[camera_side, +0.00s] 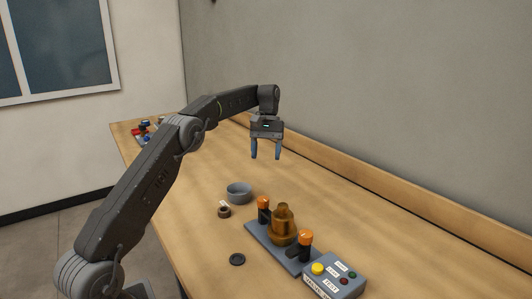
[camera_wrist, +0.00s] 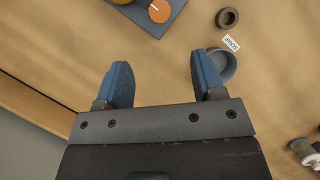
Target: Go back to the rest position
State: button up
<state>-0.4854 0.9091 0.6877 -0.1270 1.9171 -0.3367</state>
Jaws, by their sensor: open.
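My gripper (camera_side: 266,151) hangs in the air above the wooden table, pointing down, with its two blue fingers apart and nothing between them. In the wrist view the open fingers (camera_wrist: 157,84) frame bare wood. In the side view the amber bell-shaped part (camera_side: 283,225) stands on a grey base plate (camera_side: 264,240) between two orange-topped posts (camera_side: 263,204), well in front of and below my gripper. In the wrist view one orange top (camera_wrist: 159,11) and part of the plate show at the top edge.
A grey bowl (camera_side: 239,192), a small brown ring (camera_side: 224,212) and a dark ring (camera_side: 237,259) lie on the table. A button box (camera_side: 334,275) stands at the front right. Several small items (camera_side: 144,132) sit at the far left end. A wooden ledge (camera_side: 390,202) runs along the wall.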

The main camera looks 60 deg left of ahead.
jog(key=shift+d, duration=0.1)
jog(key=s+d+r+m+t+y, duration=0.1)
jog(key=s+d+r+m+t, duration=0.1)
jog(key=s+d+r, duration=0.5)
jog(key=s+d+r+m+t+y, duration=0.2)
jog(key=s+d+r, duration=0.15)
jog(key=d, duration=0.45)
jog(key=s+d+f+m+t, duration=0.2)
jog(key=s+d+f, duration=0.1)
jog(key=s, duration=0.6)
jog(key=s+d+f+m+t, duration=0.2)
jog(key=s+d+f+m, duration=0.1)
jog(key=s, duration=0.7)
jog(key=shift+d+f+t, duration=0.3)
jog(key=shift+d+f, duration=0.45)
jog(key=shift+d, duration=0.4)
